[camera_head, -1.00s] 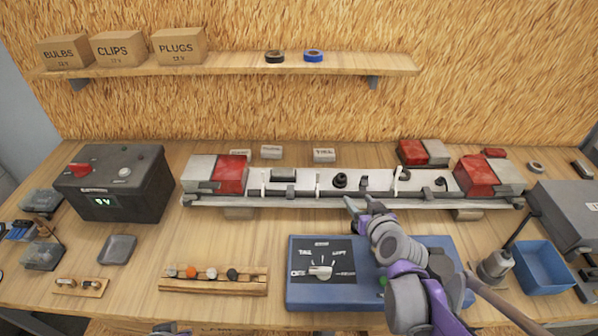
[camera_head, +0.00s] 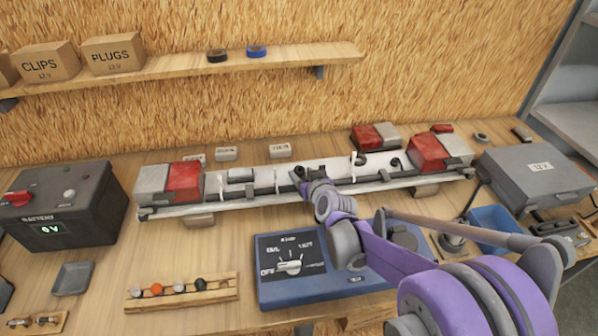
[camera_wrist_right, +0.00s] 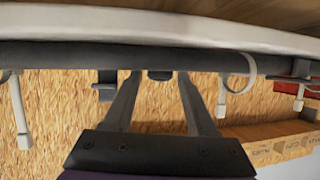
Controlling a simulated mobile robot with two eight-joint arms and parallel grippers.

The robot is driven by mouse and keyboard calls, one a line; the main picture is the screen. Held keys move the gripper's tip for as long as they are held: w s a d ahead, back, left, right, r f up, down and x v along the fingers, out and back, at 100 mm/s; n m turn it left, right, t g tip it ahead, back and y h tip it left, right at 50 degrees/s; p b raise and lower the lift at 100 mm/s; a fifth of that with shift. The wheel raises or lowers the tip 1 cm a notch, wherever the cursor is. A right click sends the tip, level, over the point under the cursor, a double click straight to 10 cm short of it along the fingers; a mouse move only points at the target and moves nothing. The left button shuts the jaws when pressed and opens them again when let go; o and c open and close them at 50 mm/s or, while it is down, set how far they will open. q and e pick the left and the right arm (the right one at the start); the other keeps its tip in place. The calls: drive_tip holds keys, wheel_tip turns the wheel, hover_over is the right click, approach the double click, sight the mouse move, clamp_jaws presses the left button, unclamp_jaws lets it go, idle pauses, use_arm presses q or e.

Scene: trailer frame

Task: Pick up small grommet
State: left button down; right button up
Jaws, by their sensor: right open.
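My right gripper (camera_head: 308,182) is at the front of the white trailer frame (camera_head: 215,205), left of its middle. In the right wrist view its two fingers (camera_wrist_right: 158,78) are apart and reach up to a dark bar along the frame. A small dark rounded piece (camera_wrist_right: 158,75), possibly the small grommet, shows between the fingertips at the bar. I see a gap on each side of it. In the head view the gripper largely hides that spot. My left gripper is not in view.
White ties (camera_wrist_right: 228,75) and a dark clip (camera_wrist_right: 106,85) hang on the bar beside the fingers. A blue switch box (camera_head: 285,290) stands in front of the frame. A wooden rack (camera_head: 215,290) with several small round parts and a battery (camera_head: 75,205) are at left.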

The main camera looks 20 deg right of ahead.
drive_tip(key=shift+w+f, duration=0.2)
drive_tip(key=shift+w, duration=0.2)
clamp_jaws()
